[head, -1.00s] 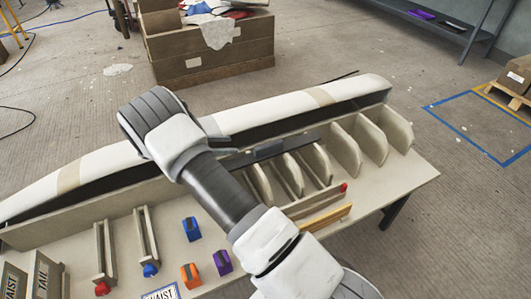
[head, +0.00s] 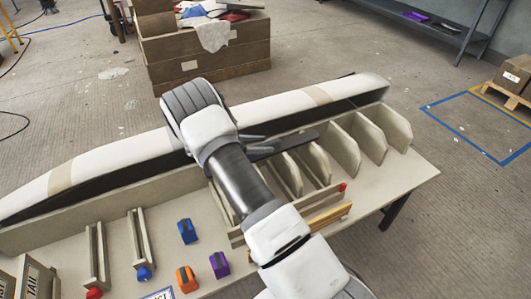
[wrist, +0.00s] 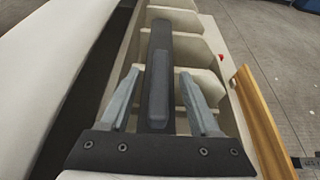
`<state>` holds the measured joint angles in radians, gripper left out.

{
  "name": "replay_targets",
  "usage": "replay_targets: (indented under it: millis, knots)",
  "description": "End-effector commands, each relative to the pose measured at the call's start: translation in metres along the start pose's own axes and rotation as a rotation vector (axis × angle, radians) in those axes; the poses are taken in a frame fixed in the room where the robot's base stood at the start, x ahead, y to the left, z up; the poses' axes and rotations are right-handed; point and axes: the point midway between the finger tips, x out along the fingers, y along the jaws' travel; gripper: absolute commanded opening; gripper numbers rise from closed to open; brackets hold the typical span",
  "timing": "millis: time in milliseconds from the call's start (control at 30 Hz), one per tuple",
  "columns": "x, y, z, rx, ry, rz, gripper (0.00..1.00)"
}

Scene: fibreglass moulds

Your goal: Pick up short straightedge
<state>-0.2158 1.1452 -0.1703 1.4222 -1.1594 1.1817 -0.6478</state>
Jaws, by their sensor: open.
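The short straightedge (head: 300,138), a dark bar with a raised grip block, lies across the tops of the upright dividers of the bench rack. In the wrist view the straightedge (wrist: 158,65) runs away from me between my fingers. My gripper (head: 257,146) is over its near part, with its fingers in view in the head view. In the wrist view my gripper (wrist: 160,84) is open, one finger on each side of the bar with gaps showing. My arm hides the straightedge's left end in the head view.
A long white mould (head: 120,155) lies behind the rack. Pale dividers (head: 370,138) stand to the right. A wooden bar (head: 330,215) lies at the front of the rack. Blue (head: 187,231), orange (head: 186,278) and purple (head: 219,264) blocks sit on the bench, left of my arm.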

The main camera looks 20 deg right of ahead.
Motion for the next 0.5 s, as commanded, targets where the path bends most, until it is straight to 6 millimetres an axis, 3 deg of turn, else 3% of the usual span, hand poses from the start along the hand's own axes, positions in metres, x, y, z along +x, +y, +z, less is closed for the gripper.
replay_targets:
  millis: [133,367,500]
  knots:
    - [0.021,-0.001,-0.001,0.000,0.000,-0.002,0.62]
    - [0.023,0.000,0.000,0.000,0.000,0.000,0.62]
    - [0.023,0.000,0.000,0.000,0.000,0.000,0.37]
